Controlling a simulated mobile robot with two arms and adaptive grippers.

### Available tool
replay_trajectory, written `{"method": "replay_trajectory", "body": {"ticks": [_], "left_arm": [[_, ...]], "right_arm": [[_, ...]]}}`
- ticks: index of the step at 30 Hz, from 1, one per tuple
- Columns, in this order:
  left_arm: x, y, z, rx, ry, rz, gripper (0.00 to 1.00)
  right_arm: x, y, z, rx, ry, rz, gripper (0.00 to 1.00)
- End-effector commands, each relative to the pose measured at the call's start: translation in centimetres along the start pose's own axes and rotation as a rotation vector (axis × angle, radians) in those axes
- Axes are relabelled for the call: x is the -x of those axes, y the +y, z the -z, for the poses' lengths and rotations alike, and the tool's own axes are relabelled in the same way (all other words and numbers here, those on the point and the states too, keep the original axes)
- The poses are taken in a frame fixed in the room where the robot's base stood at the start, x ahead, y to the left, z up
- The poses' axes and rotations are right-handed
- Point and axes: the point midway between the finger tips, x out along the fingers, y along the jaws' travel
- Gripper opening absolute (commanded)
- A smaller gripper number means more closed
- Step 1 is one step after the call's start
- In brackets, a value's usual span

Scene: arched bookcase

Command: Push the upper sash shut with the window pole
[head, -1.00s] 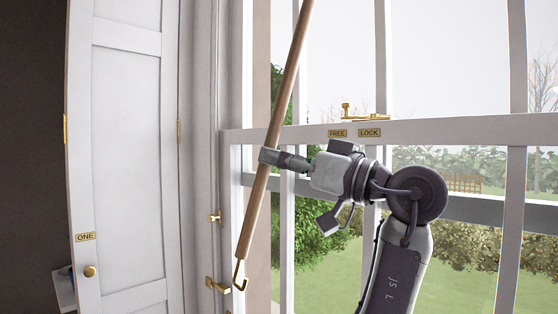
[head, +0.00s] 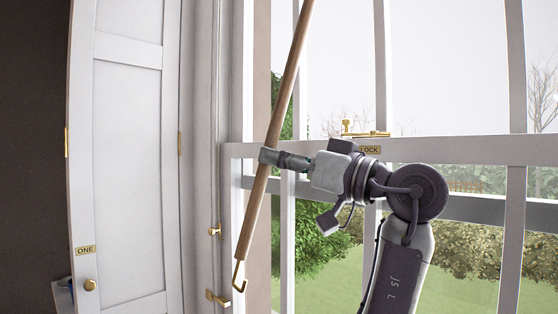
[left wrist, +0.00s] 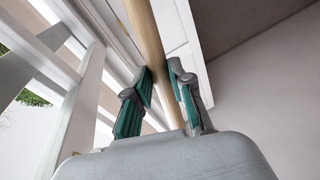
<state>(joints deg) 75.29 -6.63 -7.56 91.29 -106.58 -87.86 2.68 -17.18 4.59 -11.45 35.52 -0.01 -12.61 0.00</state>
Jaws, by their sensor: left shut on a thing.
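The window pole (head: 283,95) is a long wooden rod with a brass hook (head: 238,277) at its lower end. It slants across the left side of the window, its upper end out of the head view. My left gripper (head: 268,157) is shut around its shaft; the left wrist view shows both fingers on the wood (left wrist: 150,40). The hook hangs free, near the frame in the picture. The window has a white front rail (head: 440,150) with a brass catch (head: 365,133). A greyer rail (head: 470,208), apparently the upper sash's, shows behind and lower. My right gripper is not in view.
A white panelled shutter or door (head: 128,170) labelled ONE, with a brass knob (head: 90,284), stands left. Brass fittings (head: 217,298) stick out from the window's left frame near the hook. A LOCK plate (head: 370,149) is beside my gripper.

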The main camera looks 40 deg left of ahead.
Motion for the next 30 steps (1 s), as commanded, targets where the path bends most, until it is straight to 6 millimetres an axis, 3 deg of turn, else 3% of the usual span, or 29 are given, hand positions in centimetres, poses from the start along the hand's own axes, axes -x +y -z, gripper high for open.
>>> {"method": "replay_trajectory", "body": {"ticks": [30], "left_arm": [[-0.7, -0.6, 3.1, 0.004, 0.005, 0.000, 0.00]], "right_arm": [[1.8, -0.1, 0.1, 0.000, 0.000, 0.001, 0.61]]}}
